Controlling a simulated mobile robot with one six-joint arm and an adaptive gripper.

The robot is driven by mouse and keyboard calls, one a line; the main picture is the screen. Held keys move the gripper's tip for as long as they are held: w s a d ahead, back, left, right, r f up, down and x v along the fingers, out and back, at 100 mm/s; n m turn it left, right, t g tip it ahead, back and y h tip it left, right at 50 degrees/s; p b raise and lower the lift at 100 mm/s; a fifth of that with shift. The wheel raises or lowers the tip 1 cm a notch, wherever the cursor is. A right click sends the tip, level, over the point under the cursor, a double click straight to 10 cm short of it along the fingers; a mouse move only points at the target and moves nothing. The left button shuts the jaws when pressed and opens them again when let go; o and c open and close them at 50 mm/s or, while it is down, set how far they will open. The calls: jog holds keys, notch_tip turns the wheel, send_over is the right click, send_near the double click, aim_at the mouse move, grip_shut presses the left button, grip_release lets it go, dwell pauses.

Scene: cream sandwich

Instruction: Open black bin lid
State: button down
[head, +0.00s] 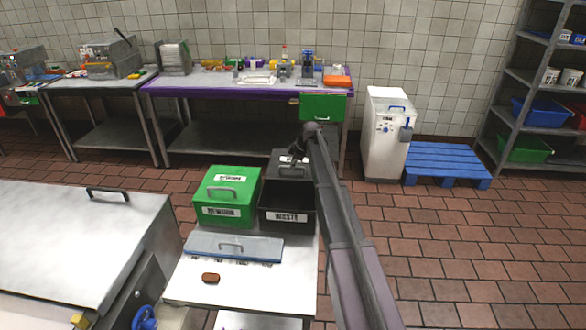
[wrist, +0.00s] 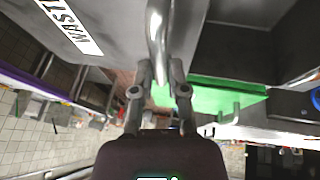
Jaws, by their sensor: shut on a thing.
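The black bin (head: 287,222) with a "WASTE" label stands on the metal table, right of a green bin. Its dark inside shows from above. Its dark lid (head: 290,171) is raised and tilted up at the bin's back edge. In the wrist view the lid (wrist: 105,22) fills the upper left, with its "WASTE" label (wrist: 70,22). The lid's metal handle (wrist: 158,30) reaches down to my fingers. My gripper (wrist: 160,78) is shut on this handle. In the head view my gripper (head: 295,156) is small and partly merged with the dark lid.
A green lidded bin (head: 226,195) stands left of the black bin. A blue-grey lidded tray (head: 234,247) and a brown patty (head: 211,278) lie in front. A purple-edged table (head: 220,93) stands behind. A white machine (head: 385,135) and blue pallet (head: 447,163) are at the back right.

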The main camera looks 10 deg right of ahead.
jog(key=c, duration=0.6)
grip_release()
jog(key=shift+a, duration=0.1)
jog(key=shift+c, duration=0.2)
jog(key=shift+r, duration=0.1)
